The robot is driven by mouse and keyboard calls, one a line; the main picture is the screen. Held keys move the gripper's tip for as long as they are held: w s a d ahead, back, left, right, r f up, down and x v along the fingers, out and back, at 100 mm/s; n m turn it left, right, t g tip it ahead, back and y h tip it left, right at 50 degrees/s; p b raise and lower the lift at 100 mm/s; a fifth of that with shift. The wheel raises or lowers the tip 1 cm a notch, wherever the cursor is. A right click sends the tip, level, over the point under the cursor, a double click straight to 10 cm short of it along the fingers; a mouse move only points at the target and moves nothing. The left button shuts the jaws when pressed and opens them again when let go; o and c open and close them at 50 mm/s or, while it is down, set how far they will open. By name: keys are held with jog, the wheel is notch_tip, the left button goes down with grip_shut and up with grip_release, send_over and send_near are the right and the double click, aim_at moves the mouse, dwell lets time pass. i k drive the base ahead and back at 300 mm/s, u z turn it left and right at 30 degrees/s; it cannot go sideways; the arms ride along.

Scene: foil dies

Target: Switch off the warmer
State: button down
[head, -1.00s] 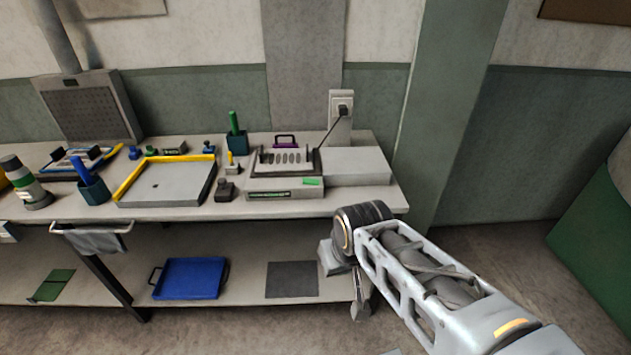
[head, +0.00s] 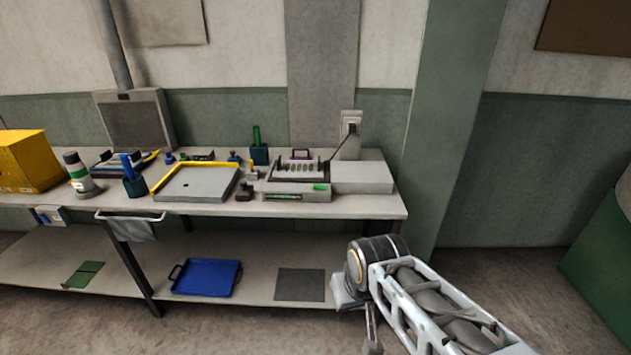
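The warmer (head: 345,184) is a pale grey box unit at the right end of the bench. A slotted rack (head: 297,169) with a purple-handled piece sits on its left part. A small bright green patch (head: 321,187), which looks like a switch, shows on its front left section. A dark cord runs from the unit up to a wall outlet (head: 351,123). My gripper (head: 372,347) is low in front of the bench's right end, below the top and apart from the warmer. Its fingers are small and partly hidden, so its opening is unclear.
A towel rail (head: 130,217) juts from the front.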

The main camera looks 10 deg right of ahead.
aim_at(314, 187)
jog(key=u, duration=0.4)
jog(key=i, duration=1.2)
jog(key=z, duration=0.05)
